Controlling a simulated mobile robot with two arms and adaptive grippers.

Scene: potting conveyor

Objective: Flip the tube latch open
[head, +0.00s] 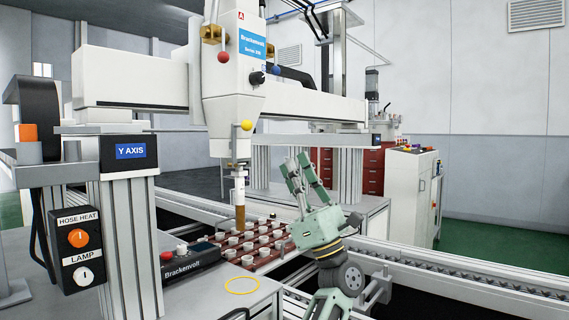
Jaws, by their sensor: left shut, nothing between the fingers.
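The white dispensing head (232,80) hangs from the gantry beam. Below it is a clear mixing tube (239,190) with an amber lower end, pointing down over the tray. A small lever with a yellow knob (246,125) sits at the head's lower end, just above the tube; it looks like the tube latch, but I cannot tell its exact position. My right gripper is not in view.
A dark red tray (265,263) with several white cups lies under the tube. A Brackenvolt control box (190,266) and a yellow ring (242,285) are on the front surface. The Y AXIS post (128,190) stands at left. A conveyor rail (440,275) runs right.

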